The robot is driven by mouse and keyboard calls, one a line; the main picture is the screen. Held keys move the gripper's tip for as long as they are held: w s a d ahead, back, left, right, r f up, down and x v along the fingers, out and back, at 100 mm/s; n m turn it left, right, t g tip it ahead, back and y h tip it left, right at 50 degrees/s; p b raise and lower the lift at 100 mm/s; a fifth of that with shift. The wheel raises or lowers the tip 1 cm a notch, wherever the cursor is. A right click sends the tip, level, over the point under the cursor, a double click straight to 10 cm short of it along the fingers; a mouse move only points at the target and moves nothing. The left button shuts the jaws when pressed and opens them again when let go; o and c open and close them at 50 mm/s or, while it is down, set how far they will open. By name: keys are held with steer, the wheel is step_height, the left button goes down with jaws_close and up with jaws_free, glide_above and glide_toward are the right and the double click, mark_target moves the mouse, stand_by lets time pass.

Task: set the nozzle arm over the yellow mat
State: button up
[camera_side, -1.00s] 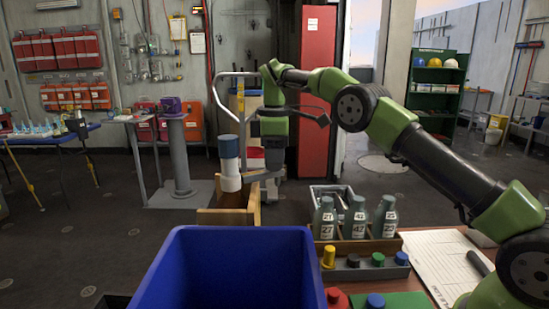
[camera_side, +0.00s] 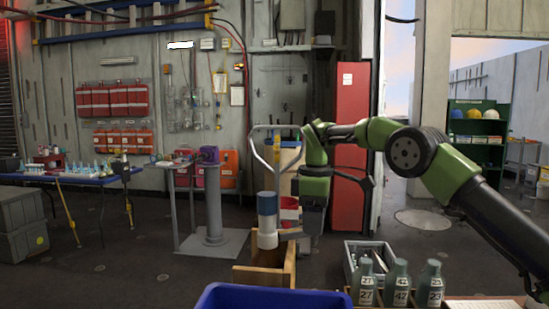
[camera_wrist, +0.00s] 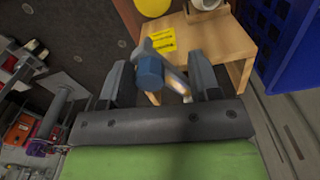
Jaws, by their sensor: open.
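The nozzle arm (camera_wrist: 176,80), a grey bar with a blue knob (camera_wrist: 150,71) at one end, lies between my gripper's fingers in the wrist view. My gripper (camera_wrist: 160,78) is open, with a finger on each side of the bar; contact cannot be told. The yellow mat (camera_wrist: 161,41), a small square with dark print, lies on a wooden stand (camera_wrist: 222,40) just beyond the knob. In the side view, my gripper (camera_side: 311,218) hangs right of a blue-and-white cylinder (camera_side: 267,218) at the wooden stand (camera_side: 265,276). The mat is not visible there.
A blue bin (camera_side: 270,297) stands in front of the stand. Several numbered bottles (camera_side: 398,283) and a grey toolbox (camera_side: 368,257) are to the right. A grey pedestal (camera_side: 213,215) stands behind to the left. The floor at left is mostly clear.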

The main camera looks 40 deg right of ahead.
steer(key=s+a+m, duration=0.5)
steer(key=m, duration=0.3)
step_height(320, 180, up, 10)
steer(key=w+a+r+n+t, duration=0.1)
steer(key=w+t, duration=0.1)
steer(key=w+a+r+n+t+y, duration=0.1)
steer(key=w+t, duration=0.1)
steer(key=w, duration=0.1)
steer(key=w+a+r+n+t, duration=0.1)
steer(key=w+t, duration=0.1)
steer(key=w, duration=0.1)
steer(key=shift+a+r+y, duration=0.1)
steer(key=shift+r+y, duration=0.2)
steer(key=shift+w+a+r+n+t, duration=0.15)
steer(key=shift+w+r+n+t, duration=0.15)
steer(key=shift+w+t, duration=0.1)
